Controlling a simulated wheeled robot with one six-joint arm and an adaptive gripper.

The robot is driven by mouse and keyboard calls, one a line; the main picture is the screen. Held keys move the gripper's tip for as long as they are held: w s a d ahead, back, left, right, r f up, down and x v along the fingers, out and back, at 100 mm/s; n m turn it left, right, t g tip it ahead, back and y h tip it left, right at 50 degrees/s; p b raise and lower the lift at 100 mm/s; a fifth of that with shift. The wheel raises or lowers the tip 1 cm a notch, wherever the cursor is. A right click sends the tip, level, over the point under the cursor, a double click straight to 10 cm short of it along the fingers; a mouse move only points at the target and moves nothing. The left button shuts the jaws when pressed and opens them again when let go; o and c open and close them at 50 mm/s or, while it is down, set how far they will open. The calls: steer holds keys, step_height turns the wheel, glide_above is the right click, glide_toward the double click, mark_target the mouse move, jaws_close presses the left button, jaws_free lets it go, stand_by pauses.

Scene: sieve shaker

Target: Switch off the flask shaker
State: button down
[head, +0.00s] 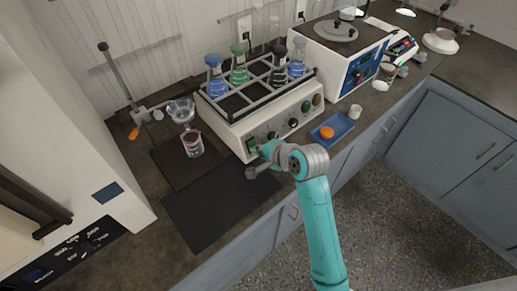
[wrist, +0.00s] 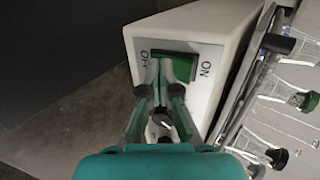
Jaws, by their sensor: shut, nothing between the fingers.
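The flask shaker (head: 283,120) is a cream box with a rack of flasks on top and knobs along its front. Its green rocker switch (head: 251,145) is at the left end of the front panel. In the wrist view the switch (wrist: 178,64) lies between an ON label on the right and a partly hidden label on the left. My gripper (head: 260,151) is at the front panel by the switch. In the wrist view its shut, empty fingers (wrist: 165,68) overlap the switch and hide part of it. I cannot tell contact or which side is pressed.
A blue tray (head: 345,124) with an orange item is right of the shaker. A dark mat (head: 215,203) and a beaker (head: 193,145) under a funnel are left. Another white instrument (head: 333,62) stands behind right. The mat is clear.

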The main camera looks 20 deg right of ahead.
steer(key=shift+w+r, duration=0.1)
steer(key=shift+r, duration=0.1)
steer(key=shift+r, duration=0.65)
